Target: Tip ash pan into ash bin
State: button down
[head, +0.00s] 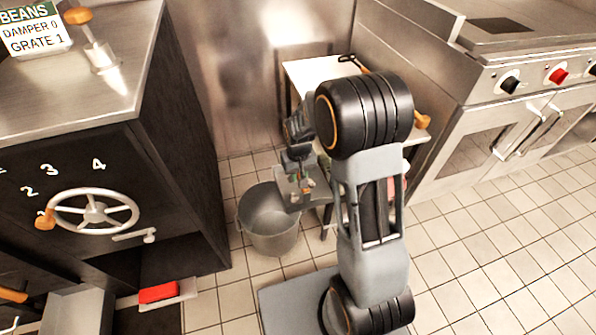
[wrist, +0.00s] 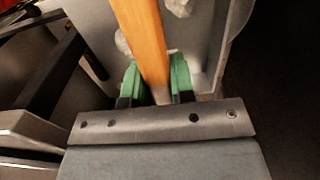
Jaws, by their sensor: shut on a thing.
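The ash bin (head: 270,238) is a round grey metal bucket on the tiled floor, in the middle of the head view. My gripper (head: 304,184) is over the right side of its rim. In the wrist view its green fingers (wrist: 156,82) are shut on an orange-brown wooden handle (wrist: 143,35). A grey metal surface, seemingly the ash pan (wrist: 208,40), lies beyond the handle, with pale lumps (wrist: 123,43) against it. In the head view the pan is hard to tell apart from the gripper, and its tilt and the bin's contents are unclear.
A dark stove with a handwheel (head: 95,211) stands left of the bin. A red block (head: 158,292) lies at its foot. A small table (head: 312,70) stands behind my arm, close to the bin. A steel range (head: 500,120) is at the right. The floor at front right is clear.

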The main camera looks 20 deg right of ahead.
aim_at(287, 196)
jog(key=a+f+n+b, duration=0.1)
jog(key=f+n, duration=0.1)
jog(key=s+a+f+n+b, duration=0.1)
jog(key=a+f+n+b, duration=0.1)
jog(key=n, duration=0.1)
jog(key=a+f+n+b, duration=0.1)
jog(key=f+n, duration=0.2)
jog(key=shift+s+a+t, duration=0.25)
jog(key=shift+s+t, duration=0.15)
jog(key=s+a+f+n+b, duration=0.25)
jog(key=a+f+n, duration=0.35)
jog(key=n, duration=0.4)
jog(key=w+g+p, duration=0.2)
jog(key=w+g, duration=0.6)
jog(key=w, duration=0.1)
jog(key=shift+d+f+g, duration=0.25)
jog(key=shift+d+g, duration=0.1)
jog(key=shift+g, duration=0.05)
